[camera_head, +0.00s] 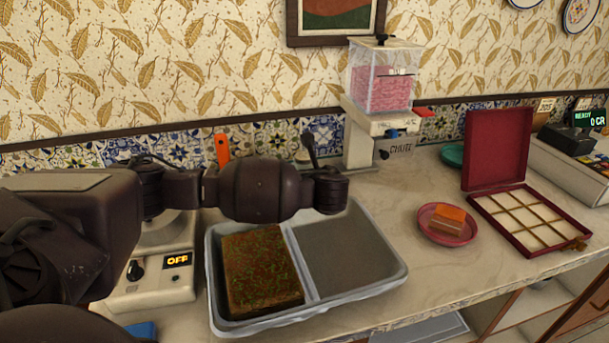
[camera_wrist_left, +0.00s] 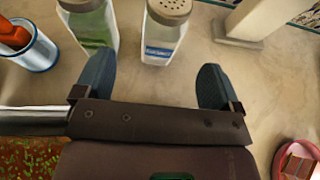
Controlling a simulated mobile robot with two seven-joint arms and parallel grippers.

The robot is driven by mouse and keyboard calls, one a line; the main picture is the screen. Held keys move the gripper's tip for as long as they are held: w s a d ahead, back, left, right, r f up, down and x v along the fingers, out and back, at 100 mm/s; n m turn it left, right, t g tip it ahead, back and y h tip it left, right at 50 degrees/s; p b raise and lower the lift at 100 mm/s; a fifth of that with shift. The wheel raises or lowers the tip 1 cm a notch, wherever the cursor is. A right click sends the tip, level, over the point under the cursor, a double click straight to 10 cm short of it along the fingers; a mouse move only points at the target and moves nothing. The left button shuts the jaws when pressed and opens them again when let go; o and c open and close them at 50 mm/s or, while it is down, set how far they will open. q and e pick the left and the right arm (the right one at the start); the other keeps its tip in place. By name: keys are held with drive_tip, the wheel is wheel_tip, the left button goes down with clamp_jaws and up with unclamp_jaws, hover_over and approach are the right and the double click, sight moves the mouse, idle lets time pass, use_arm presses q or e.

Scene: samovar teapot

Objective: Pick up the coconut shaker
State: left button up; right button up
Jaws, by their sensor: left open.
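My left gripper (camera_wrist_left: 155,80) is open and empty. The pale shaker is just beyond the fingertips, between their lines; the green one is near the left finger. In the head view my left arm hides both shakers. My right gripper is not in view.
A two-part tray (camera_head: 353,296) holds a green-flecked brown block (camera_head: 262,270). A pink-filled dispenser (camera_head: 382,85) stands behind. A red plate (camera_head: 447,236) and open box (camera_head: 500,190) are right.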

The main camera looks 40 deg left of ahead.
use_arm(q)
drive_tip(key=x, duration=0.1)
drive_tip(key=b+x, duration=0.1)
drive_tip(key=x, duration=0.3)
drive_tip(key=shift+f, duration=0.3)
drive_tip(key=x, duration=0.1)
drive_tip(key=b+x, duration=0.1)
drive_tip(key=x, duration=0.1)
drive_tip(key=b+x, duration=0.1)
drive_tip(key=shift+w+d+f, duration=0.2)
drive_tip(key=shift+f, duration=0.25)
drive_tip(key=shift+w+a+r, duration=0.1)
drive_tip(key=shift+w+a, duration=0.1)
drive_tip(key=shift+a, duration=0.05)
drive_tip(key=c, duration=1.1)
